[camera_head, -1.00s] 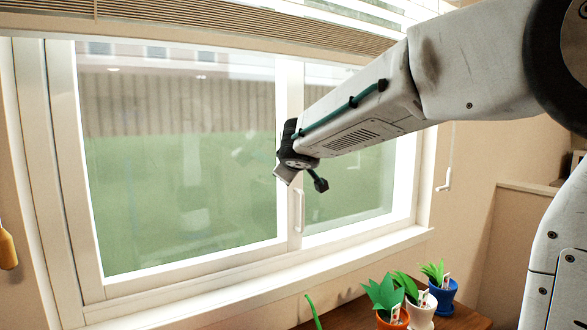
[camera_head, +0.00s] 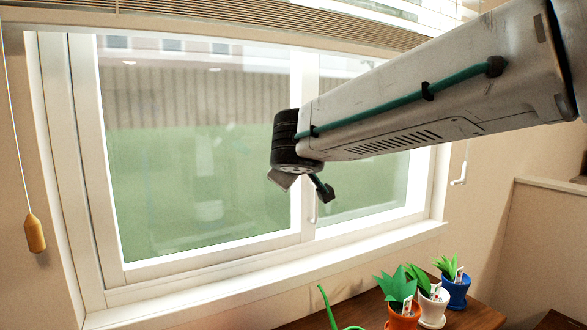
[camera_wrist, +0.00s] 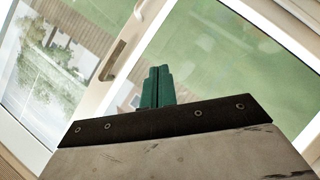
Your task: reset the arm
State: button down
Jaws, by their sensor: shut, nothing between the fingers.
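My gripper shows in the wrist view, where its two green fingers (camera_wrist: 157,86) are shut together with nothing between them. Behind the fingers are the window glass and the white frame. In the head view my arm reaches in from the upper right in front of the window (camera_head: 190,150). Its wrist end is near the middle of the picture, and the fingers cannot be made out there.
An orange pot (camera_head: 404,318), a white pot (camera_head: 433,308) and a blue pot (camera_head: 456,291), each with a green plant, stand on a wooden surface (camera_head: 354,308) below my arm. A green curved spout (camera_head: 327,305) shows at the bottom. A blind (camera_head: 230,15) hangs above; its cord pull (camera_head: 35,233) hangs at left.

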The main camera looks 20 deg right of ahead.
dwell(0.3)
jog(key=s+d+f+m+g+h, duration=0.1)
jog(key=s+d+f+m+g, duration=0.35)
jog(key=s+f, duration=0.65)
jog(key=s+a+f+m+g+y, duration=0.1)
jog(key=s+a+f+g+y, duration=0.1)
jog(key=s, duration=0.8)
jog(key=s+a+f+g+y, duration=0.1)
jog(key=s+f+g+y, duration=0.2)
jog(key=s, duration=0.8)
notch_tip(320, 180, down, 2)
jog(key=shift+s+a+f+m+g+y, duration=0.2)
jog(key=shift+a+m+g+y, duration=0.15)
jog(key=shift+g, duration=0.6)
